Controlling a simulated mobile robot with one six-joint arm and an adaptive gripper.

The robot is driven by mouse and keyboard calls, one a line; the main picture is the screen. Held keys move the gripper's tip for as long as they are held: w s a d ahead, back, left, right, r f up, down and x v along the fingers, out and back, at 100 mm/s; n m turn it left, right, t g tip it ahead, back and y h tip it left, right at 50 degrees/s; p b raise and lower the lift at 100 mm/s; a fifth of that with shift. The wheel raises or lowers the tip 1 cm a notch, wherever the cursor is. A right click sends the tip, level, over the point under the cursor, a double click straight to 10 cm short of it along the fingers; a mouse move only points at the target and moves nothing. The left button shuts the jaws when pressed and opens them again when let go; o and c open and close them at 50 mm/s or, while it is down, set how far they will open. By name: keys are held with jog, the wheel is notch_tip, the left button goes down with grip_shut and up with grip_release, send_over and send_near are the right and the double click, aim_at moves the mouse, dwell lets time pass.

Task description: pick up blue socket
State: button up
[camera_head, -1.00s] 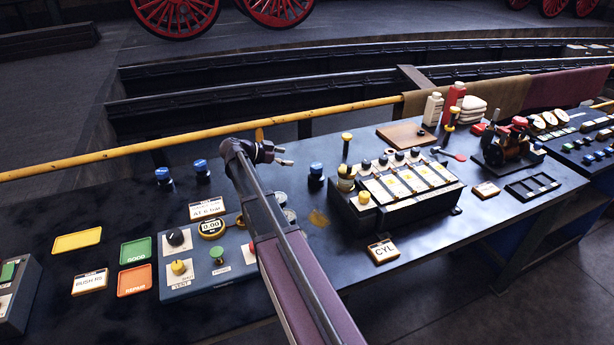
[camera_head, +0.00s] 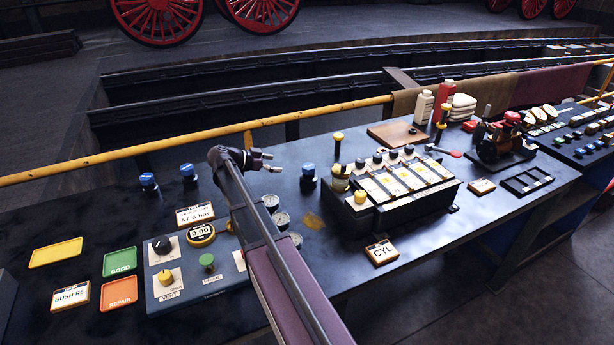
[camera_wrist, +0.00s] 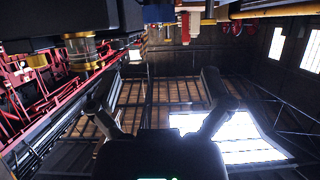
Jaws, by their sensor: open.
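Several blue-topped pieces stand on the dark bench in the head view. Two are at the back left, a left one (camera_head: 148,181) and a right one (camera_head: 188,173). A third blue-topped piece (camera_head: 309,176) stands right of my gripper. I cannot tell which is the blue socket. My gripper (camera_head: 272,162) is open and empty above the bench, between the back-left pair and the third piece, apart from all of them. In the wrist view its two fingers (camera_wrist: 158,88) are spread, with windows and roof behind and nothing between them.
A control box (camera_head: 200,285) with knobs and gauges sits below my arm. A valve block (camera_head: 395,195) stands right of the third blue piece. Green (camera_head: 120,262), yellow (camera_head: 56,252) and orange (camera_head: 119,293) trays lie at left. A yellow rail (camera_head: 190,146) runs behind.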

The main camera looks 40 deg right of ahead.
jog(key=b, duration=0.3)
send_near(307, 166)
jog(key=x, duration=0.4)
jog(key=shift+s+f, duration=0.1)
jog(key=shift+f, duration=0.1)
jog(key=shift+s+d+f, duration=0.15)
jog(key=shift+d, duration=0.45)
jog(key=shift+b+x, duration=0.85)
jog(key=shift+x, duration=1.75)
jog(key=c, duration=1.3)
